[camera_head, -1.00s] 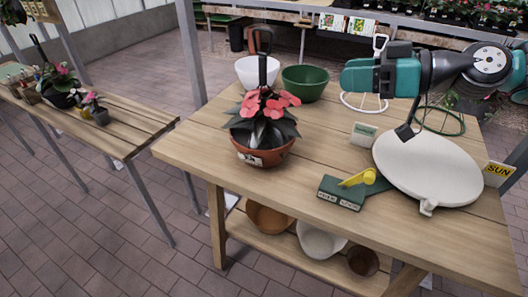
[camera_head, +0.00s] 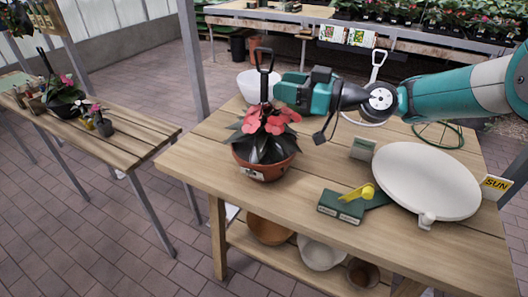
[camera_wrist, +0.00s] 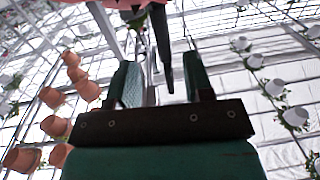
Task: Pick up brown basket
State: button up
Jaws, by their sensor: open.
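The brown basket (camera_head: 266,168) is a round pot of red flowers and dark leaves on the wooden table, with a tall black hanger (camera_head: 264,60) rising from it. My gripper (camera_head: 278,93) is at hanger height, just right of the hanger and above the flowers. In the wrist view, my open gripper (camera_wrist: 162,82) has the dark hanger rod (camera_wrist: 163,45) between or just beyond its fingers; which one I cannot tell. Pink petals show at the top edge there. I see no grip on the hanger.
A white bowl (camera_head: 256,84) stands behind the basket. The table (camera_head: 205,160) is bare left of the basket.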

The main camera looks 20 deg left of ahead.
aim_at(268, 85)
jog(key=a, duration=0.1)
jog(key=a+p, duration=0.1)
jog(key=a, duration=0.1)
jog(key=a+p, duration=0.1)
jog(key=a, duration=0.1)
jog(key=shift+s+a+f, duration=0.1)
jog(key=shift+s+f, duration=0.1)
jog(key=shift+f, duration=0.15)
grip_shut()
dwell(0.8)
jog(key=shift+r, duration=0.2)
